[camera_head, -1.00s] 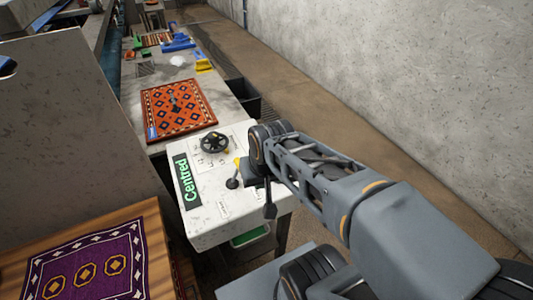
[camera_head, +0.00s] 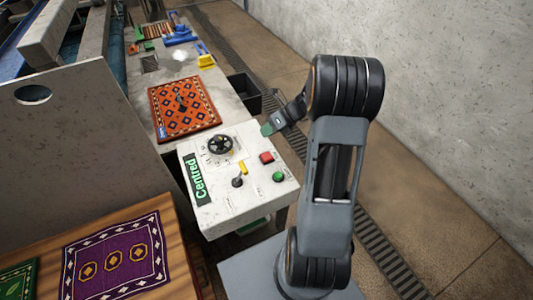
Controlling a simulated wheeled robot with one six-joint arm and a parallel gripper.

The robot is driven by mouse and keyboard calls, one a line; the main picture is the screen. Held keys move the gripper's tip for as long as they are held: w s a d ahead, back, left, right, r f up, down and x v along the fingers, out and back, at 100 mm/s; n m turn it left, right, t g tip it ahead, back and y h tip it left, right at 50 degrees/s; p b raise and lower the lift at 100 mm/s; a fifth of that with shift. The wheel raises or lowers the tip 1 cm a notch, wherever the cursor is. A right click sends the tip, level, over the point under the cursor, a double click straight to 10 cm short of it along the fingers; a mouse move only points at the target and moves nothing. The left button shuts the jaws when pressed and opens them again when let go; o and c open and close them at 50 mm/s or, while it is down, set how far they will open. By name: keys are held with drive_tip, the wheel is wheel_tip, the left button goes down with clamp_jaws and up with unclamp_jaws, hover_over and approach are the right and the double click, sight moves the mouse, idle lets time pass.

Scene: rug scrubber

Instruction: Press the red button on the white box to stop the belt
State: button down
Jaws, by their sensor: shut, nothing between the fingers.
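The white box (camera_head: 225,207) stands in the middle of the view. Its red button (camera_head: 266,157) is in plain sight on the top, near the right edge. A green button (camera_head: 278,176) sits just below it. A black dial (camera_head: 220,144), a black lever (camera_head: 237,182) and a small yellow part (camera_head: 243,168) are also on the top.
An orange patterned rug (camera_head: 183,112) lies on the table behind. A purple rug (camera_head: 115,258) lies at lower left. A grey panel (camera_head: 80,130) rises at left. A dark bin (camera_head: 244,92) stands behind the box.

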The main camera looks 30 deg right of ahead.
drive_tip(key=shift+f, duration=0.2)
drive_tip(key=b, duration=0.8)
hover_over(267, 155)
wheel_tip(267, 155, down, 7)
drive_tip(key=shift+w+d+r, duration=0.1)
drive_tip(key=shift+r, duration=0.1)
drive_tip(key=shift+f, duration=0.95)
drive_tip(key=shift+f, duration=0.95)
idle(1.6)
drive_tip(key=shift+r, duration=0.1)
idle(0.3)
drive_tip(key=shift+r+p, duration=0.9)
wheel_tip(267, 155, up, 5)
drive_tip(key=p, duration=0.5)
idle(0.7)
